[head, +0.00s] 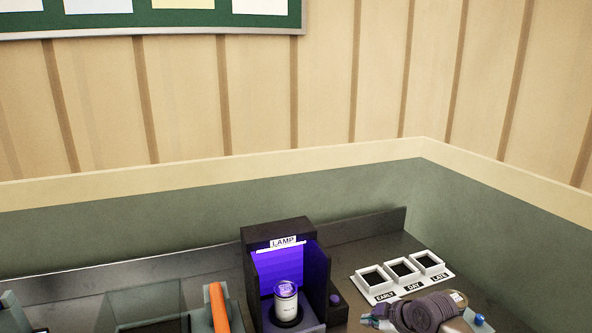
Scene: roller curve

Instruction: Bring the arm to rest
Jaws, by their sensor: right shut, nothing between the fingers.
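My right gripper (374,317) shows at the bottom right, at the end of my dark grey arm. It is shut with nothing held, low at the picture's edge. It is right of the dark lamp box and just in front of the tray panel. My left gripper is not in view.
The lamp box (247,262), lit purple inside, holds a white lidded jar (286,308). A white panel (372,289) carries three square trays marked EARLY, DAY and LATE. An orange bar (218,308) stands left of the box. Green walls close the back and right.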

